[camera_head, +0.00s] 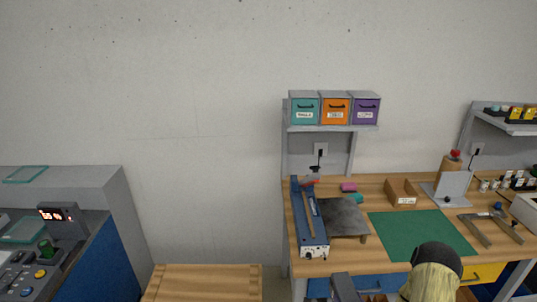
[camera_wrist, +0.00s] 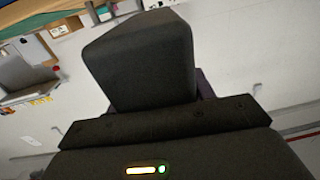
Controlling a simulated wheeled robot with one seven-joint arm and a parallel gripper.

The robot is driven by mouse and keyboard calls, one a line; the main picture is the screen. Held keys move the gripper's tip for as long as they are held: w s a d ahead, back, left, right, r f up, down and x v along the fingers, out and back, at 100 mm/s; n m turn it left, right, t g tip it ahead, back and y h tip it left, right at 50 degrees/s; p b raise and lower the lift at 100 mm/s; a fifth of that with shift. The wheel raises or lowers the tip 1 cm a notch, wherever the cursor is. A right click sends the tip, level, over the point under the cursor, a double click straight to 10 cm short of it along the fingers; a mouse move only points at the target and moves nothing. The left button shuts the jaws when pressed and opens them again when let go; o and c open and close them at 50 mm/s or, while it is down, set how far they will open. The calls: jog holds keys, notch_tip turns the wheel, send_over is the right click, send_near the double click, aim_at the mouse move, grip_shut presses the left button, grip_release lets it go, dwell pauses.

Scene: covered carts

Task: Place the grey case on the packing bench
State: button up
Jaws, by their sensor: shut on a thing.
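In the wrist view, my gripper (camera_wrist: 165,118) shows as a dark bar and housing with small lights. A dark grey block (camera_wrist: 140,60), which looks like the grey case, fills the space in front of it, and my gripper is shut on it. The fingertips are hidden, and a bit of purple shows behind the block. In the head view, the wooden bench (camera_head: 375,250), which looks like the packing bench, stands at the right. A green mat (camera_head: 422,234) lies on it. I cannot make out my gripper or the case in the head view.
The bench holds a long blue device (camera_head: 308,220), a dark grey plate (camera_head: 342,217), an open brown box (camera_head: 402,193) and tools. Teal, orange and purple bins (camera_head: 334,108) sit on a shelf above. A wooden surface (camera_head: 205,283) and a control console (camera_head: 60,250) are at left.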

jog(key=a+f+m+h, duration=0.1)
jog(key=a+f, duration=0.6)
jog(key=f, duration=0.1)
jog(key=shift+a+f+h, duration=0.2)
jog(key=shift+a+h, duration=0.1)
jog(key=shift+w, duration=0.15)
jog(key=shift+a, duration=0.15)
dwell(0.7)
